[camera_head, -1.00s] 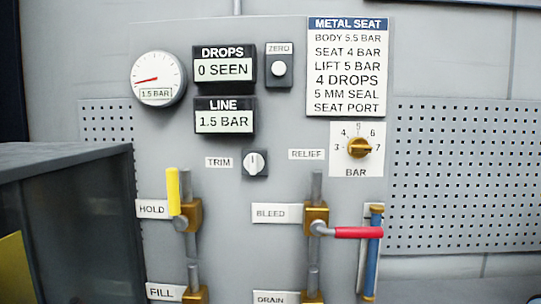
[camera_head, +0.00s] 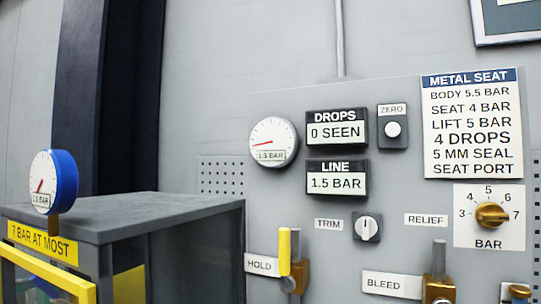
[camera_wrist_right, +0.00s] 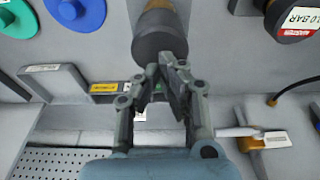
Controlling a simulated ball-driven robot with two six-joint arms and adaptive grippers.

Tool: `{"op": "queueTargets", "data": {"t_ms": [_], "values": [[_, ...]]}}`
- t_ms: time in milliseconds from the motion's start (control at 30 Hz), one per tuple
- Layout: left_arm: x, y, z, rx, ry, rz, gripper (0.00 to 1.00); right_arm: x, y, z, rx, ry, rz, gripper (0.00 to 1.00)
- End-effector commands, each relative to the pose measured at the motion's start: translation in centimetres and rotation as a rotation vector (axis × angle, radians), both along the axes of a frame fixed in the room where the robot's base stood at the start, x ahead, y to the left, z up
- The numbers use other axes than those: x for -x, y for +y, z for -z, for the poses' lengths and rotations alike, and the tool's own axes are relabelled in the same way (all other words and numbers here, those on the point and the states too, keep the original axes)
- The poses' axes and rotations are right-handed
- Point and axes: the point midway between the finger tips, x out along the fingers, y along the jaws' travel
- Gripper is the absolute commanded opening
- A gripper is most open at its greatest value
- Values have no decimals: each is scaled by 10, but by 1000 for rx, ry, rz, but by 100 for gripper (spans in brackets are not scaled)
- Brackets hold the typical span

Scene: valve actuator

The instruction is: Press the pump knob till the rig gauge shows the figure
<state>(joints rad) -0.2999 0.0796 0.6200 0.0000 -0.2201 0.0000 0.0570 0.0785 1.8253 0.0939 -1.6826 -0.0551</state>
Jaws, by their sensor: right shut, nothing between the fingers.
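The rig gauge (camera_head: 273,142) is a white dial on the grey panel in the head view. Its needle points low left and its readout shows 1.5 BAR. The LINE display (camera_head: 337,181) also shows 1.5 BAR. The METAL SEAT card (camera_head: 472,125) lists body 5.5 bar, seat 4 bar and lift 5 bar. In the right wrist view my right gripper (camera_wrist_right: 168,68) is shut and empty. Its fingertips appear close to a dark round knob (camera_wrist_right: 157,35) with a brass part; I cannot tell if they touch, or if this is the pump knob. My left gripper is not in view.
A grey cabinet (camera_head: 150,213) at left carries a blue-rimmed gauge (camera_head: 42,188) and a yellow "7 BAR AT MOST" label. The yellow HOLD lever (camera_head: 284,252) stands upright. The brass RELIEF knob (camera_head: 491,215) sits at right. Green and blue discs (camera_wrist_right: 76,12) show in the right wrist view.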

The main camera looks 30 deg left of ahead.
Motion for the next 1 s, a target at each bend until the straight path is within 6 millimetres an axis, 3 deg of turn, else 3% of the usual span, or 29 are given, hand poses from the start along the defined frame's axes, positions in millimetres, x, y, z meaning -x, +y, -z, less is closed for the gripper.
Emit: {"op": "queueTargets", "data": {"t_ms": [367, 1000], "values": [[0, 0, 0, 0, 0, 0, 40, 0, 0, 1, 0, 0, 0, 0], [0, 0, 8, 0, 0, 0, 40, 0, 0, 20, 0, 1, 0, 0]]}}
